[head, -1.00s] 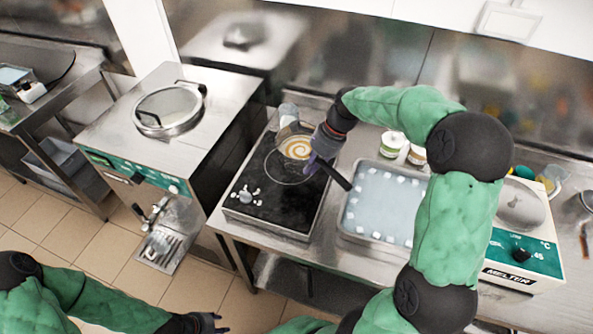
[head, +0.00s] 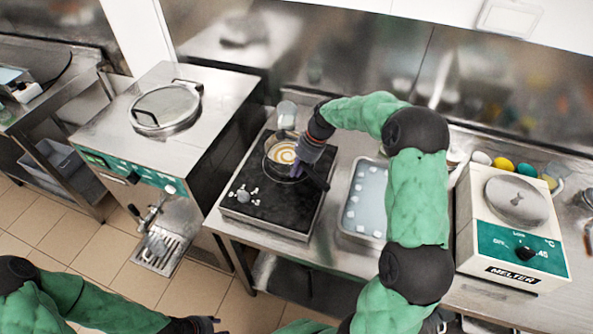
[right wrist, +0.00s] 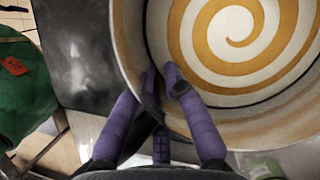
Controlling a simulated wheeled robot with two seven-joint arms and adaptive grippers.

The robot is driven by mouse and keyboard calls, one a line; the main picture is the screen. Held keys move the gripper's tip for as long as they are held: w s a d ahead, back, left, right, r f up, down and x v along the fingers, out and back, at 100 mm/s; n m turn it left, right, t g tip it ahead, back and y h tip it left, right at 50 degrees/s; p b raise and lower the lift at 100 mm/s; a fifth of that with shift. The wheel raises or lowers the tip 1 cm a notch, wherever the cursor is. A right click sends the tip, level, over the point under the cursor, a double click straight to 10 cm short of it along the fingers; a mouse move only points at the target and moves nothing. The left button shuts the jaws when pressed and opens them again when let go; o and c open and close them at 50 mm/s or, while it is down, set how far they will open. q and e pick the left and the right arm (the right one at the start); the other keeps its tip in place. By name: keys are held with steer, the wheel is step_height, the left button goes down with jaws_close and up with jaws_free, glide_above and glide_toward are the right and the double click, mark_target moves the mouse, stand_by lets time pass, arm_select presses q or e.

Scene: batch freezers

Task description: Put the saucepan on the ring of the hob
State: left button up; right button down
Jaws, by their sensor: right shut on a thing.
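The saucepan (head: 269,160), with a cream and brown spiral inside, is over the back part of the black hob (head: 262,203). The ring is hidden beneath it, and I cannot tell whether the pan touches the hob. In the right wrist view the purple fingers (right wrist: 165,88) meet at the wall of the saucepan (right wrist: 205,95). My left gripper (head: 208,325) is low at the bottom edge, away from the hob; its jaws are unclear.
A clear beaker (head: 287,112) stands close behind the saucepan. A metal tray of pale blue liquid with white cubes (head: 349,239) is right of the hob, partly behind my right arm. A melter (head: 516,240) stands farther right, and a batch freezer (head: 220,95) stands left.

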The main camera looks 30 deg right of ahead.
steer(key=shift+f, duration=0.1)
stand_by(0.3)
steer(key=c, duration=1.3)
jaws_free()
steer(key=shift+f, duration=0.1)
steer(key=p+v, duration=0.2)
steer(key=v, duration=1)
steer(key=shift+a+r, duration=0.1)
steer(key=shift+r, duration=0.15)
